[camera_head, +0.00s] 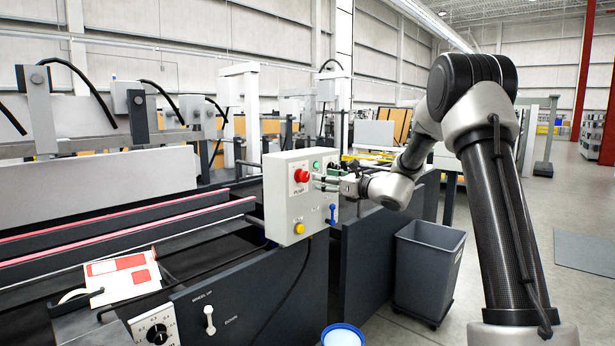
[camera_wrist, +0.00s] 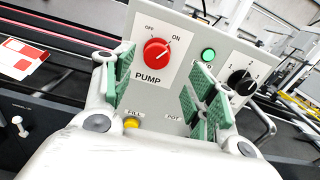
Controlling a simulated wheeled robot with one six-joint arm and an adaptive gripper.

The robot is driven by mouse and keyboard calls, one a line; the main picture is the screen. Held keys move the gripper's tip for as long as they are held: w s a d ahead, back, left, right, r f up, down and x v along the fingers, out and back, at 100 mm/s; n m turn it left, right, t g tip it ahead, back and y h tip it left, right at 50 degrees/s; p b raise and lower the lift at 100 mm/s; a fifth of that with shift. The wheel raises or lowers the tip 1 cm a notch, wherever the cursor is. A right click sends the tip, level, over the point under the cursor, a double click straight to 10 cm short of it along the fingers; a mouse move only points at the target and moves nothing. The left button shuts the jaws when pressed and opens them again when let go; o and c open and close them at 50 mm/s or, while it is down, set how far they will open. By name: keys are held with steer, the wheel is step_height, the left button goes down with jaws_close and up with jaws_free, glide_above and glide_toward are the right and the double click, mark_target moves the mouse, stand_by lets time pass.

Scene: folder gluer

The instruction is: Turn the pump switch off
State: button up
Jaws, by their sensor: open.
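The red pump switch (camera_head: 302,175) is a round knob on the face of a light grey control box (camera_head: 288,213). In the wrist view the knob (camera_wrist: 156,53) sits on a white plate marked PUMP, with OFF at upper left and ON at upper right. Its pale mark appears to point toward ON. My gripper (camera_head: 335,184) is in front of the box. In the wrist view my gripper (camera_wrist: 162,88) is open, its green pads apart and empty. The knob shows beyond and between them, apparently untouched.
A green button (camera_wrist: 208,55) and a black selector knob (camera_wrist: 241,82) are right of the pump plate. A yellow button (camera_wrist: 131,122) is below, partly behind my gripper. A blue-handled lever (camera_head: 333,212) is on the box. A grey bin (camera_head: 428,270) stands on the floor.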

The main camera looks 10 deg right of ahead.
mark_target(306, 176)
steer(key=x, duration=0.7)
steer(key=shift+w+a, duration=0.15)
steer(key=shift+a, duration=0.2)
steer(key=c, duration=1)
